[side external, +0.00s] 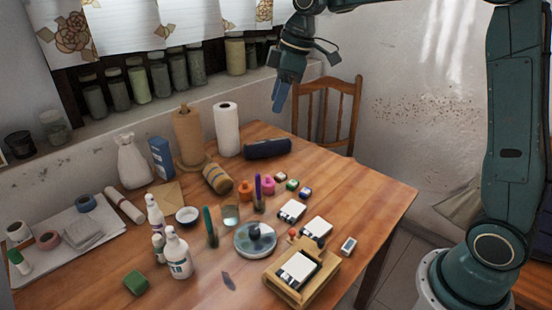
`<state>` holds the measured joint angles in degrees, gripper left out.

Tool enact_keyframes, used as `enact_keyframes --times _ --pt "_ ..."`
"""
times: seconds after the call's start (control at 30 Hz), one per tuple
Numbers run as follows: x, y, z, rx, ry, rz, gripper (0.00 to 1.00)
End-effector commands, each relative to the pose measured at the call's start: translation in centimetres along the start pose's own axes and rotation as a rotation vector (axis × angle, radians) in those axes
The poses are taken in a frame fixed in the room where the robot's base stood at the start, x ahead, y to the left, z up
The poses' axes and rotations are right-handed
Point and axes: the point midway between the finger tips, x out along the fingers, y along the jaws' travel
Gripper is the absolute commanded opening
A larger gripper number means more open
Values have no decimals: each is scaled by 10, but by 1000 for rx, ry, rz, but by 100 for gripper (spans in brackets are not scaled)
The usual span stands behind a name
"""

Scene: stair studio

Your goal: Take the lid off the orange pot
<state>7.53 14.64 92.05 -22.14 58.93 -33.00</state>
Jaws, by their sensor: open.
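A small orange pot (246,190) stands on the wooden table (365,200), just left of a purple upright item. Its top looks orange too; at this size I cannot make out the lid as a separate part. My gripper (281,103) hangs high above the back of the table, fingers pointing down. It is open and empty, well above and behind the orange pot and apart from everything.
A pink pot (268,185) stands close on the pot's right, with a purple upright item (258,187) between. A glass (231,214) and yellow roll (217,179) are near. A paper roll (227,130) stands behind.

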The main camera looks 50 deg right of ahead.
Motion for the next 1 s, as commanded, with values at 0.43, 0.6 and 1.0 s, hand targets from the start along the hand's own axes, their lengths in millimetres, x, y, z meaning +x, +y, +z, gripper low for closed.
enact_keyframes --times 0.43,0.6,1.0 --pt "85 69 -20 -247 -15 -99 41" --pt "123 90 -20 -340 -14 -136 41" --pt "198 122 -10 -520 -3 -203 41"
